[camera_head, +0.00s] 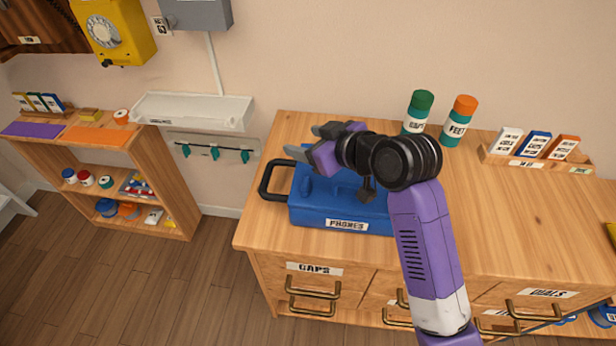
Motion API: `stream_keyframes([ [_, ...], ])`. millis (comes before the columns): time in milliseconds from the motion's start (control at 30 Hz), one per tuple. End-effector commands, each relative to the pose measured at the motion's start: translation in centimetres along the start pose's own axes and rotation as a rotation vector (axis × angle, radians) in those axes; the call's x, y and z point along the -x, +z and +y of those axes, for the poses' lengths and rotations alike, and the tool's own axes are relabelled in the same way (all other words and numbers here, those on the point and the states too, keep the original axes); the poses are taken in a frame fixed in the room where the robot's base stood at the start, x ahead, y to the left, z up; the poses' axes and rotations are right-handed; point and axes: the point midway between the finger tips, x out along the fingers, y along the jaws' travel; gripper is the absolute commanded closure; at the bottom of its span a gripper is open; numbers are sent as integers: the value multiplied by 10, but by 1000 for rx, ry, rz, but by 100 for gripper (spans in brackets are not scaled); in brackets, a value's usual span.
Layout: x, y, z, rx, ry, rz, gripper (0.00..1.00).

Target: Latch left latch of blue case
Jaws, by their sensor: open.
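The blue case (312,213), with a white label reading PHONES, sits on the wooden cabinet top. Its dark handle (268,182) sticks out at its left side. My gripper (302,143) is above the back left part of the case, with its fingers spread and pointing left. It is open and I see nothing between the fingers. My purple arm comes up from the lower right and covers the right part of the case. I cannot make out the left latch or its state. I cannot tell whether the gripper touches the case.
A green-capped bottle (418,112) and an orange-capped bottle (459,121) stand behind my arm. A wooden rack (530,166) of small boxes is at the back right. The cabinet top (515,217) is clear on the right. A white shelf tray (192,111) is on the wall at left.

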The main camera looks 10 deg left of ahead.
Motion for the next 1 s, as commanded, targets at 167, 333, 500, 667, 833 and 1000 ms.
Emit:
stream_keyframes([
  [167, 6, -32, 3, 180, -136, -179, 40],
  [333, 25, -44, 6, 317, -247, -339, 40],
  [500, 47, -11, -8, 409, -403, -503, 40],
  [667, 64, 8, -16, 461, -503, -591, 40],
  [833, 63, 21, -22, 475, -538, -618, 40],
  [1000, 47, 37, -29, 475, -537, -618, 40],
])
